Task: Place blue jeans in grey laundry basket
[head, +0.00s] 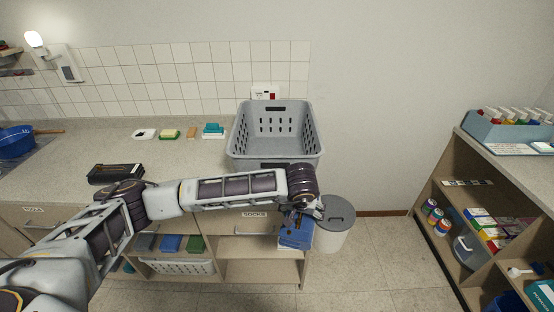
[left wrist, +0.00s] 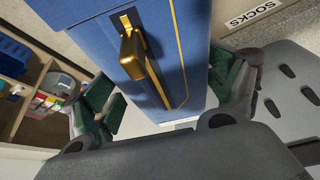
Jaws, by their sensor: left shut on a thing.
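The blue jeans (head: 297,233) are a folded blue bundle hanging below my left gripper (head: 305,209), in front of the counter's right end. In the left wrist view the jeans (left wrist: 90,35) show as a flat blue face with gold trim, between the green pads of my left gripper (left wrist: 165,90), which is shut on them. The grey laundry basket (head: 275,165) stands upright on the counter, behind and above the gripper. Its slotted inner walls show and the visible part of its inside looks empty. My left forearm passes in front of its lower front. My right gripper is out of view.
A grey lidded bin (head: 337,225) stands on the floor just right of the jeans. A drawer labelled SOCKS (head: 254,214) is behind my wrist. A black box (head: 115,173) and sponges (head: 169,134) lie on the counter. Shelves (head: 445,190) stand at right, with open floor between.

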